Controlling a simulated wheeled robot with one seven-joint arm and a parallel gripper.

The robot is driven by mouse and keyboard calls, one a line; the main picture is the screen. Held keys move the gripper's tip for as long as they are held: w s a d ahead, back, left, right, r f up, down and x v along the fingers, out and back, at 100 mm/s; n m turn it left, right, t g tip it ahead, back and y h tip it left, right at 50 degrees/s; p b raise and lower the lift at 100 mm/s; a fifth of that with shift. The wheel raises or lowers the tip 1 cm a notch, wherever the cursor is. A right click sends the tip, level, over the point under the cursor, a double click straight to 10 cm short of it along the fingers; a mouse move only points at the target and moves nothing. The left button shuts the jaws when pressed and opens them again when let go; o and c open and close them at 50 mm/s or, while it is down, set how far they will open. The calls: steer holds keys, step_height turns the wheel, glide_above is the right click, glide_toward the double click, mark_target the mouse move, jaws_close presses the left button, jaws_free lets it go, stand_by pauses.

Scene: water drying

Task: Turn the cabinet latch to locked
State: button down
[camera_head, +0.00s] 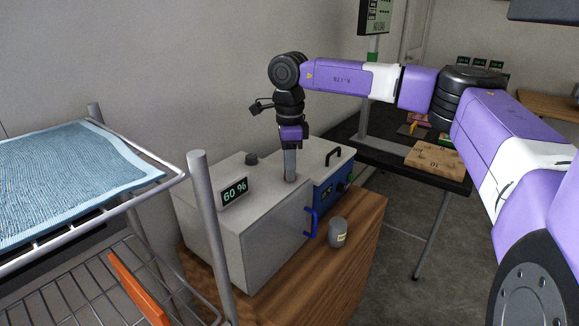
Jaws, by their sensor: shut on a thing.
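The cabinet (268,233) is a pale grey box on a wooden stand, with a 60 % display on top and a blue handle (311,222) on its front. My gripper (290,176) points straight down at the cabinet's top, near the front edge and right of the display. Its fingers are shut on the cabinet latch, which they almost wholly hide. Which way the latch is turned cannot be made out.
A grey jar (338,233) stands on the wooden stand (350,262). A blue section with a black handle (334,156) adjoins the cabinet at the right. A wire rack (197,200) with a blue cloth (75,180) stands at left. A dark table (390,158) is behind right.

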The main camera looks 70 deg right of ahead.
stand_by(0.4)
steer(key=c, duration=1.1)
jaws_free()
steer(key=shift+c, duration=0.2)
steer(key=shift+r, duration=3.95)
